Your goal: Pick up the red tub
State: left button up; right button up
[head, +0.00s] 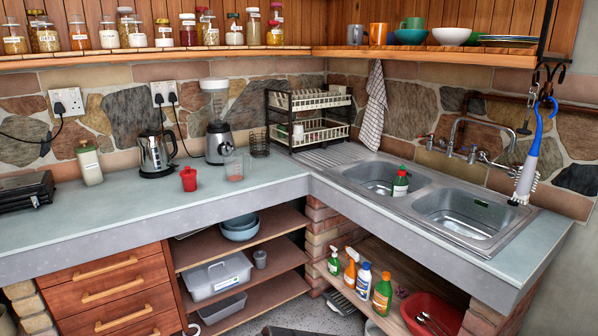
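Two red containers show in the head view. A small red lidded tub (188,179) stands upright on the pale countertop (110,213), in front of the blender and right of the kettle. A larger red basin (450,318) sits at the bottom right on the low wooden shelf under the sink, with utensils in it; its lower part is cut off by the frame. Neither of my grippers is in view.
Several spray and cleaning bottles (363,281) stand beside the basin.

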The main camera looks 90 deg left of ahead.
aim_at(189, 184)
jog(key=u, duration=3.5)
jog(key=i+j, duration=0.15)
jog(key=i, duration=0.15)
jog(key=i+j+u, duration=0.1)
jog(key=i, duration=0.2)
